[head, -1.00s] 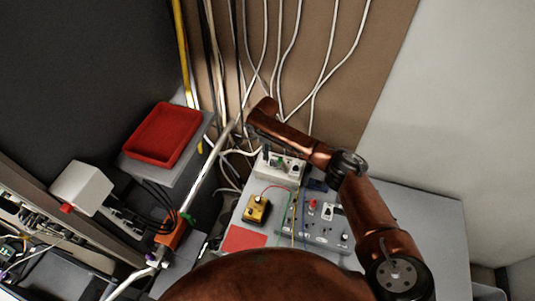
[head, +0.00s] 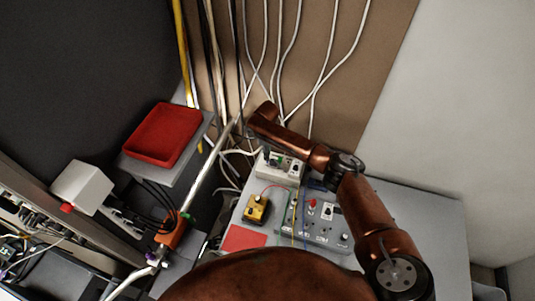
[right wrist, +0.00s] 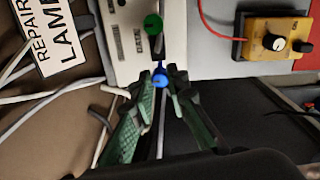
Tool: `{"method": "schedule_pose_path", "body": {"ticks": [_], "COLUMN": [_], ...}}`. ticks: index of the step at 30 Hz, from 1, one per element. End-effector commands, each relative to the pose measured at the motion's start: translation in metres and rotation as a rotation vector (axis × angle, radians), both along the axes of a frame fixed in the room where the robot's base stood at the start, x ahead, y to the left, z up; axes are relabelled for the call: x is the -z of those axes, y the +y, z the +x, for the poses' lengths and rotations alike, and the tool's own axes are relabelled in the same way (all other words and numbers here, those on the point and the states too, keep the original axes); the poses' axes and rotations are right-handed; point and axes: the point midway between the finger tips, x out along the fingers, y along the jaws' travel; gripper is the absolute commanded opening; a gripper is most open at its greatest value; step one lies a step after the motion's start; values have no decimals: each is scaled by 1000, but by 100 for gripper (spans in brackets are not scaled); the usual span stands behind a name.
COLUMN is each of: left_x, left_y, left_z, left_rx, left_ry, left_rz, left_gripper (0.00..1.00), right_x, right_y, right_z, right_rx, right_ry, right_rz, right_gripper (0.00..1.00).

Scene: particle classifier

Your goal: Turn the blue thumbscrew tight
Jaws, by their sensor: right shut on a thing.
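The blue thumbscrew (right wrist: 161,80) shows in the right wrist view at the edge of a white box (right wrist: 130,35), on a short blue shaft. My right gripper (right wrist: 160,83) is at it, with one green-padded finger on each side, shut on its head. In the head view, my right gripper (head: 258,140) is small and dark at the left end of the copper arm, beside the white box (head: 290,171). The thumbscrew cannot be made out there. My left gripper is in neither current view.
A green knob (right wrist: 153,24) sits close to the thumbscrew on the white box. A yellow box with a knob (head: 256,209) and a grey control panel (head: 320,233) stand on the bench. A red tray (head: 163,135) is at left. White cables hang behind my arm.

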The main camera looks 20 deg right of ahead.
Motion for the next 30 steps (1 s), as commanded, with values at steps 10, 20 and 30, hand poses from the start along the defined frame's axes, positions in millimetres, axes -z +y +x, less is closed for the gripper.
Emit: {"method": "schedule_pose_path", "body": {"ticks": [10, 20, 30], "left_x": [-2, -21, -49], "left_y": [-1, 0, 0], "left_z": [0, 1, 2], "left_rx": [0, -1, -1], "left_ry": [-1, -3, -4], "left_rz": [0, 0, -1], "left_gripper": [0, 0, 0], "right_x": [0, -2, -2], "right_y": [-1, 1, 1], "right_z": [-1, -2, -2], "right_rx": [14, 170, 481], "right_ry": [1, 0, -9], "right_rz": [0, 3, 6], "right_gripper": [0, 0, 0]}}
